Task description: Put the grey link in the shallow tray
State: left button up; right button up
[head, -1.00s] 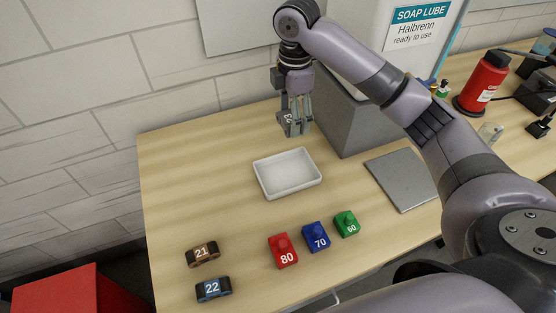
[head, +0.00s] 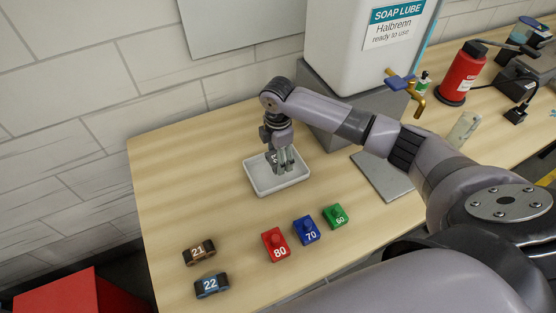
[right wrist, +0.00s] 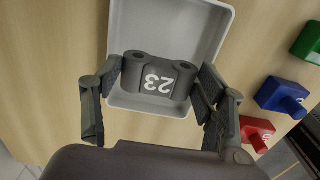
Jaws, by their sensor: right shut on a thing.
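The grey link marked 23 (right wrist: 160,80) shows upside down in the right wrist view, between the fingers of my right gripper (right wrist: 160,95). That gripper (head: 281,166) is shut on the link. In the head view it reaches down over the white shallow tray (head: 262,187), and its fingers hide much of the link. In the right wrist view the tray (right wrist: 185,35) lies behind the link, with the link toward its near edge. I cannot tell whether the link touches the tray floor. My left gripper is not in view.
Brown link 21 (head: 199,253) and blue link 22 (head: 211,286) lie at the front left. Red 80 (head: 275,246), blue 70 (head: 306,231) and green 60 (head: 335,217) blocks stand in front of the tray. A grey plate (head: 385,180) and soap tank (head: 375,55) are to the right.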

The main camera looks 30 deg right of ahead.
notch_tip(320, 180, down, 3)
jog(key=shift+s+r, duration=0.1)
jog(key=shift+r, duration=0.1)
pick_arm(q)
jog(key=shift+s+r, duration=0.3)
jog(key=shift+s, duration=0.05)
pick_arm(e)
jog(key=shift+f, duration=0.45)
jog(key=o, duration=0.9)
jog(key=shift+f, duration=0.1)
pick_arm(q)
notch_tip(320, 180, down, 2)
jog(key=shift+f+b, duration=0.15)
jog(key=shift+b, duration=0.8)
pick_arm(e)
notch_tip(320, 180, up, 12)
jog(key=shift+r, duration=0.15)
